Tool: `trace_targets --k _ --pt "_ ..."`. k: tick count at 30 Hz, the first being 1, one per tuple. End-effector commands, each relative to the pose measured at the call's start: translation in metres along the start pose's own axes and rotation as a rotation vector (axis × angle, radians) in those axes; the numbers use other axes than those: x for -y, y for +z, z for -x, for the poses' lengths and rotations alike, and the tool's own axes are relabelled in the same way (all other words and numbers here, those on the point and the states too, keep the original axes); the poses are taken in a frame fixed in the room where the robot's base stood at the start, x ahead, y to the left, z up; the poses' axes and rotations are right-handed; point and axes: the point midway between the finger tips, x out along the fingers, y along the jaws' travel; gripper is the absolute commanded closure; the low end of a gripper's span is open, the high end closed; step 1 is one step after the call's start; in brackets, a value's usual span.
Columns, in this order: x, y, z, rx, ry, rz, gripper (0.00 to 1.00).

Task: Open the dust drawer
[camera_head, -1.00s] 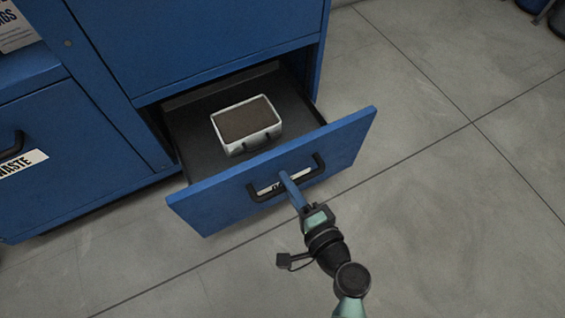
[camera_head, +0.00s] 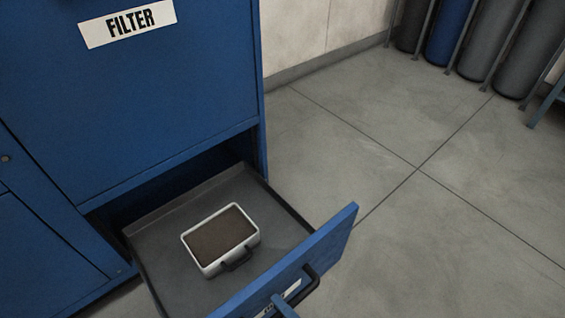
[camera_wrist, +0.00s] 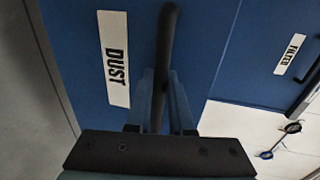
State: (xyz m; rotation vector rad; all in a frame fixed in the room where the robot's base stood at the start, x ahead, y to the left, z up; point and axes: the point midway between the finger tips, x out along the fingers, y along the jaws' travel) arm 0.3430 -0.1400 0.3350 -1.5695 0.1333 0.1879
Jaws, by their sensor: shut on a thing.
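The blue dust drawer (camera_head: 337,246) stands pulled far out of the cabinet, its dark tray showing in the head view. Its black bar handle (camera_head: 316,283) is on the front face. In the wrist view the handle (camera_wrist: 168,38) runs between my fingers beside the "DUST" label (camera_wrist: 117,62). My gripper (camera_wrist: 160,100) is shut on the handle. In the head view only the blue fingers (camera_head: 283,306) show at the bottom edge; the rest of the gripper is out of frame.
A white-rimmed box (camera_head: 212,268) with brown contents and a small handle sits in the drawer tray. The blue cabinet (camera_head: 150,100) bears a "FILTER" label (camera_head: 129,22). Grey floor (camera_head: 420,225) is clear to the right. Gas cylinders (camera_head: 480,45) stand at the back right.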

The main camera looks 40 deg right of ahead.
Motion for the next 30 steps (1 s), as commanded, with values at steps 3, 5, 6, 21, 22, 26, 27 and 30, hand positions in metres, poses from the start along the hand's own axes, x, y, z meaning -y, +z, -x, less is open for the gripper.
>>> trace_targets --k 3,5,6,21,22,26,27,30 --pt "0.000 -0.001 0.000 -0.003 0.000 0.000 0.75" --pt "0.000 -0.001 0.000 -0.003 0.000 0.000 0.64" --pt "0.000 -0.001 0.000 -0.002 0.000 0.000 0.57" --pt "0.002 -0.001 0.016 -0.002 0.003 -0.001 0.50" --pt "0.002 -0.001 0.022 -0.004 0.003 -0.003 0.50" --pt "0.004 -0.001 0.050 -0.005 0.005 -0.003 0.50" --pt "0.004 -0.001 0.060 -0.004 0.003 -0.003 0.50" --pt "0.004 -0.001 0.082 -0.005 0.003 -0.002 0.50"
